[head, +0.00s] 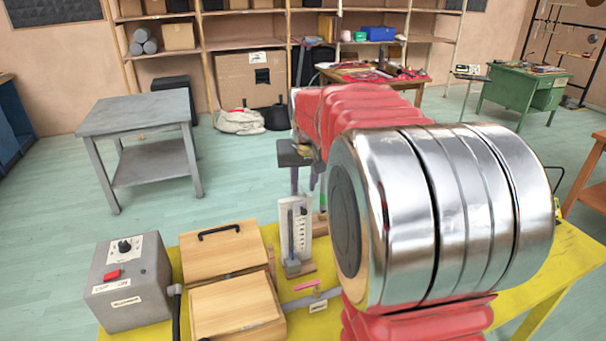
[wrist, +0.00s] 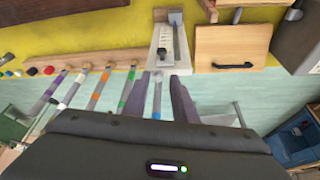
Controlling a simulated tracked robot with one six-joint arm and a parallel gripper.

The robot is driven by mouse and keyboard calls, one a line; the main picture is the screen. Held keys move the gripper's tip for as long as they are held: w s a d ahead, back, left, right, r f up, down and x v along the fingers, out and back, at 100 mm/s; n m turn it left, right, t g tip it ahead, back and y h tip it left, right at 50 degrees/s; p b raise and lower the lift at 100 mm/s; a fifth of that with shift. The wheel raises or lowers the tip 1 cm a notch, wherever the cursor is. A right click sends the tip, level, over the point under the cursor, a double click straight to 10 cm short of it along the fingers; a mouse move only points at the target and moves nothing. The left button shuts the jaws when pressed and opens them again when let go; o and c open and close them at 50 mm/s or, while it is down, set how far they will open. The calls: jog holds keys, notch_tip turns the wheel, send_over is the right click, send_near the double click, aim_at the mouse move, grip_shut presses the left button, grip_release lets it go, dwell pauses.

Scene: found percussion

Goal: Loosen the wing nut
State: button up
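A small dark piece (wrist: 162,54) sits on the front of a pale upright stand (wrist: 168,45) in the wrist view; it may be the wing nut, but it is too small to tell its shape. In the head view the same stand (head: 296,232), with a scale of marks, stands on the yellow table. My gripper (wrist: 164,88) has two purple-grey fingers with a clear gap between them, pointing towards the stand. A grey bar with a blue band shows in that gap. My gripper (head: 304,188) appears behind the stand in the head view, partly hidden by my arm. I see nothing held.
The yellow table (head: 545,270) holds a grey switch box (head: 128,282) and a wooden box with a black handle (head: 222,250) left of the stand. Several colour-banded bars (wrist: 102,85) line a wooden rail (wrist: 85,58). My arm hides much of the table.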

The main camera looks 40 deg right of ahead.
aim_at(303, 194)
jog(key=shift+x, duration=1.95)
grip_shut()
jog(key=shift+s+d+n+t+y, duration=0.15)
jog(key=shift+n+y, duration=0.1)
jog(key=shift+n, duration=0.4)
jog(key=shift+w+d+n+t+y, duration=0.15)
jog(key=shift+n+y, duration=0.15)
jog(key=shift+n, duration=0.4)
jog(key=shift+s+d+n+y, duration=0.15)
jog(key=shift+d+n+y, duration=0.1)
jog(key=shift+n, duration=0.4)
jog(key=shift+d+n, duration=0.1)
jog(key=shift+n, duration=0.4)
jog(key=shift+d+n+y, duration=0.15)
jog(key=shift+n+y, duration=0.25)
jog(key=shift+n, duration=0.35)
jog(key=shift+d+n+y, duration=0.2)
jog(key=shift+n+y, duration=0.2)
jog(key=shift+n, duration=0.35)
